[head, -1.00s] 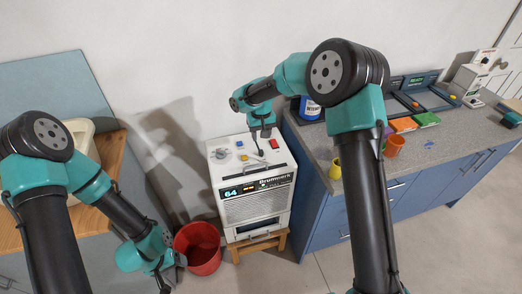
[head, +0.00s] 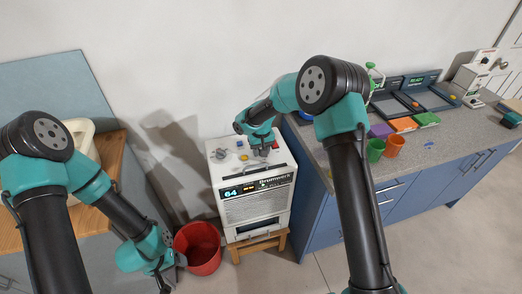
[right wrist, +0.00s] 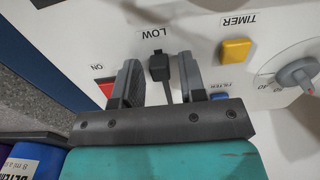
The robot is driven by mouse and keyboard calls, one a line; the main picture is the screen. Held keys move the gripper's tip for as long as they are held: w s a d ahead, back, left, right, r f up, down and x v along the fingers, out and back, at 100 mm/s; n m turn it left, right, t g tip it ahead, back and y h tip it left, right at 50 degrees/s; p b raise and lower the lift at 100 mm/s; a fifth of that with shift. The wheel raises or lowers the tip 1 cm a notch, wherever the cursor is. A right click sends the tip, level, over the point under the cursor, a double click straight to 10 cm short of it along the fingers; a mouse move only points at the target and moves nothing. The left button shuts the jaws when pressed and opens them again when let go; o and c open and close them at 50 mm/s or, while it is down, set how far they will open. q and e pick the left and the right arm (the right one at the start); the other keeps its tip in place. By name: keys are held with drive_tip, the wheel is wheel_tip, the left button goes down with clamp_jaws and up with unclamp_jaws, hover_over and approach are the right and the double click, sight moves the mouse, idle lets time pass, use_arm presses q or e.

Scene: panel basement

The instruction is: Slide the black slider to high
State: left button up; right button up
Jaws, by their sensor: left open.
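My right gripper (right wrist: 161,75) is open, with one finger on each side of the slider and a gap to both. In the head view my right gripper (head: 263,152) is over the machine's top and hides the slider. The HIGH end is not visible. My left gripper (head: 172,275) is open and low near the red bucket, away from the machine.
The red ON button (right wrist: 106,87), yellow TIMER button (right wrist: 236,50), blue FILTER button (right wrist: 219,96) and a grey dial (right wrist: 293,75) surround the slider. A red bucket (head: 203,248) stands left of the machine. A blue cabinet with a grey worktop (head: 340,190) stands close on its right.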

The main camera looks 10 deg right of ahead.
clamp_jaws()
idle(0.3)
